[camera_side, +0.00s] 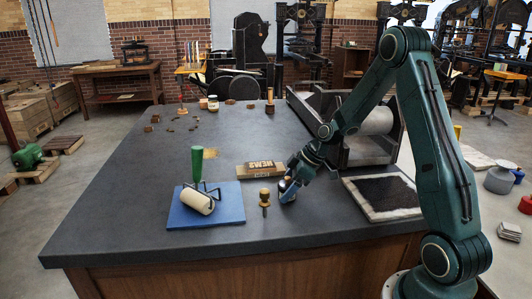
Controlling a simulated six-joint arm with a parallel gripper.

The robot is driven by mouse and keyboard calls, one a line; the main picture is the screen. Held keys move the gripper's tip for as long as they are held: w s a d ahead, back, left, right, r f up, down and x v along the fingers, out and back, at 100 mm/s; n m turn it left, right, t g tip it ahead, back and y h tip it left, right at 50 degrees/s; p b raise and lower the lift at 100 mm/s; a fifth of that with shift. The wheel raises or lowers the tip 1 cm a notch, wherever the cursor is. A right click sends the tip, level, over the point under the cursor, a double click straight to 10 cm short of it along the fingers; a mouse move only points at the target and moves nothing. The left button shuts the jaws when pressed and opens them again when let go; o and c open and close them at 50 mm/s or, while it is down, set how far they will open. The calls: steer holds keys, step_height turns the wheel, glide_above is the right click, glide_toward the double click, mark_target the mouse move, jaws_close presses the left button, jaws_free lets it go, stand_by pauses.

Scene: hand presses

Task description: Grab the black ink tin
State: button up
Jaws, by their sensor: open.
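My gripper (289,187) is low over the table, right of the middle, pointing down and left. It is open. A small dark tin-like object (287,196) is right at the fingertips, partly hidden by them. It looks like the black ink tin, but it is too small to tell for sure, and I cannot tell whether the fingers touch it.
A wood-handled tool (264,200) stands just left of my gripper. A type block (262,170) lies behind. A roller (198,201) with a green handle rests on a blue mat (231,206). A dark slab (385,193) and a press (372,120) are at right.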

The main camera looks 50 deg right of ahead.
steer(key=shift+c, duration=0.2)
steer(key=c, duration=1.2)
steer(key=shift+r, duration=0.1)
step_height(320, 180, up, 20)
steer(key=shift+f, duration=0.1)
